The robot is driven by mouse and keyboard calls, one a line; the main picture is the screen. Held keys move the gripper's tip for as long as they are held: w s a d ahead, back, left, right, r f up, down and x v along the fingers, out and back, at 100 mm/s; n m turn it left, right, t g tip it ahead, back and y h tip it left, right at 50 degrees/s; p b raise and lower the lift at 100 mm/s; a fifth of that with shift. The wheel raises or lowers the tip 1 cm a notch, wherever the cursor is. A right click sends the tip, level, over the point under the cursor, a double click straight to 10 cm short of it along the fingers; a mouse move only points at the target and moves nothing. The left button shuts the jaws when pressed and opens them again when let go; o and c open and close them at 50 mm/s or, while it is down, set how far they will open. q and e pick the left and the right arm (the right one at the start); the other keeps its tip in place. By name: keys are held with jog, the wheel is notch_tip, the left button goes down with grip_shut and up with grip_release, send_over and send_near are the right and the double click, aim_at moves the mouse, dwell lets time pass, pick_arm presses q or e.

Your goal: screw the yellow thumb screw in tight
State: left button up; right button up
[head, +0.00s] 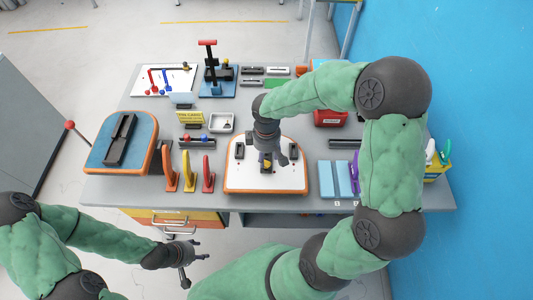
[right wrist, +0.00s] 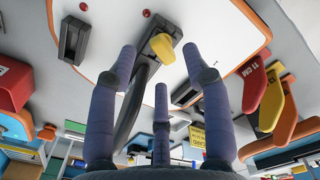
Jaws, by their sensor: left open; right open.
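The yellow thumb screw (head: 266,166) is on a dark block in the middle of a white board with an orange rim (head: 265,191). In the right wrist view the screw (right wrist: 163,47) shows its flat yellow head on the dark block (right wrist: 157,30). My right gripper (head: 274,160) is open over the board, partly covering the screw in the head view. In the right wrist view its spread fingers (right wrist: 160,62) have the screw ahead of and between their tips; I cannot tell whether they touch it. My left gripper (head: 190,263) is open and empty in front of the table.
Red, yellow and orange handles (head: 189,172) stand left of the board. A blue board with a black block (head: 121,139) is further left. Light blue panels (head: 335,180) lie to the right. A red lever stand (head: 210,65) and several small parts are at the back.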

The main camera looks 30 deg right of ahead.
aim_at(266, 165)
jog(key=shift+f+b, duration=1)
jog(key=shift+f, duration=0.4)
grip_shut()
jog(key=shift+m+b, duration=0.55)
jog(key=shift+m, duration=0.35)
jog(key=shift+m+b, duration=0.3)
jog(key=shift+m, duration=0.6)
